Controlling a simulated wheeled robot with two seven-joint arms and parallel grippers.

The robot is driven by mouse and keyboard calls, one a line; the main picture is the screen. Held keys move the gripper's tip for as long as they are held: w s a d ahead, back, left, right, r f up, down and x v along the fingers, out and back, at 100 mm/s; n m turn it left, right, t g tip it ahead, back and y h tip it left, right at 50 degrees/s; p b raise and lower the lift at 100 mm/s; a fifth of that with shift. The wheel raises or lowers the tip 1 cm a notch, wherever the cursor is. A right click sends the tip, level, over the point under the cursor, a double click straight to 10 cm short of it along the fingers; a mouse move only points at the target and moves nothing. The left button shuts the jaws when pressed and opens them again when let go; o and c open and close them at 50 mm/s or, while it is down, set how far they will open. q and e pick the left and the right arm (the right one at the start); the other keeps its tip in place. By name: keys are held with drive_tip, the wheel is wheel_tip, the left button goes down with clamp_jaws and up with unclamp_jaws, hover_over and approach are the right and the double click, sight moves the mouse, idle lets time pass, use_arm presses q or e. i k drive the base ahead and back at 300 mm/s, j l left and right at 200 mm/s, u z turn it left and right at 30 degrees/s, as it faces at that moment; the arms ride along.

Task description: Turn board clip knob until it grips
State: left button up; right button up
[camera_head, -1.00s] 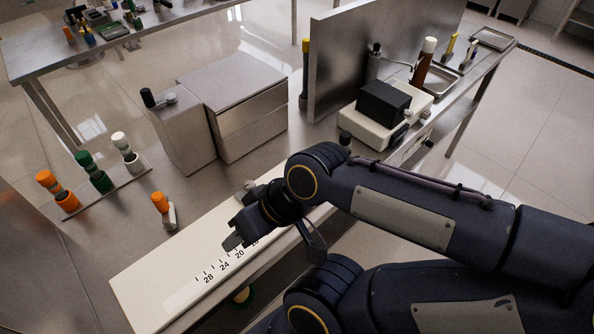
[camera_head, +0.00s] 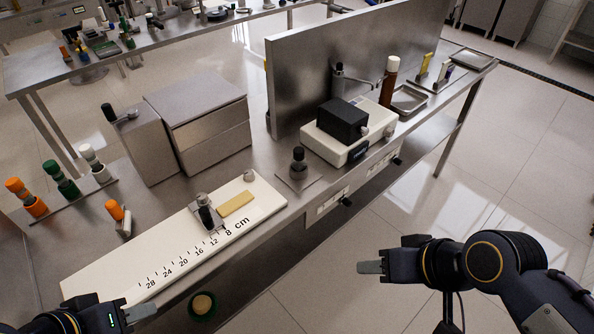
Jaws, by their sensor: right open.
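The white measuring board (camera_head: 100,279) lies along the bench's front edge, with a scale marked in cm. A metal clip with a dark knob (camera_head: 206,213) stands on the board near the low numbers, beside a flat yellow block (camera_head: 237,204). I cannot tell whether the clip touches the block. My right gripper (camera_head: 370,268) is open, off the bench's front edge over the floor, well to the right of the clip. My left gripper (camera_head: 142,313) is at the bottom left, near the board's front edge, mostly cut off; its jaw opening is unclear.
A metal box unit with a crank (camera_head: 150,145) and a balance-like device (camera_head: 345,122) stand behind the board. A small dark-knobbed stand (camera_head: 298,165) is right of it. Orange, green and white-topped tools (camera_head: 62,180) stand at left. A green-rimmed bowl (camera_head: 203,305) sits below the bench.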

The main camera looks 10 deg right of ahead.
sight(249, 176)
drive_tip(key=i+l+u, duration=0.1)
drive_tip(key=u, duration=0.4)
drive_tip(key=l+u, duration=0.3)
drive_tip(key=u, duration=0.15)
drive_tip(key=l+u, duration=0.3)
drive_tip(key=u, duration=0.2)
drive_tip(key=i, duration=0.05)
